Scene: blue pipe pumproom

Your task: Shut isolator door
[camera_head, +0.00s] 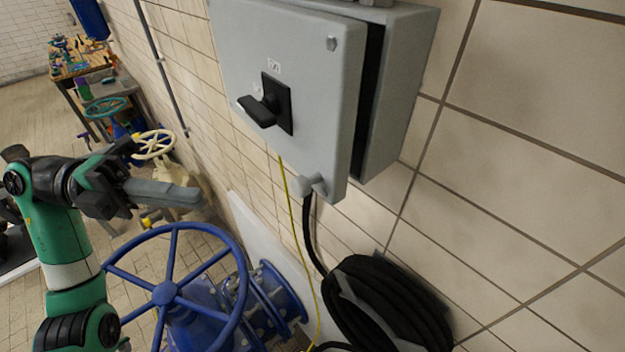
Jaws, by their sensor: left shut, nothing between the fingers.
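The isolator is a grey box (404,92) on the tiled wall at the upper middle. Its grey door (308,62) stands slightly ajar, with a dark gap along its right side. A black rotary handle (262,108) sits on the door's face. My left gripper (196,195) is shut and empty. It is to the left of the door and lower than the handle, apart from both. My right gripper is not in view.
A large blue valve wheel (172,293) stands below my left gripper. A coiled black hose (385,305) hangs on the wall below the box. A yellow-green cable (288,205) and a black cable run down. A cluttered workbench (80,65) stands at far left.

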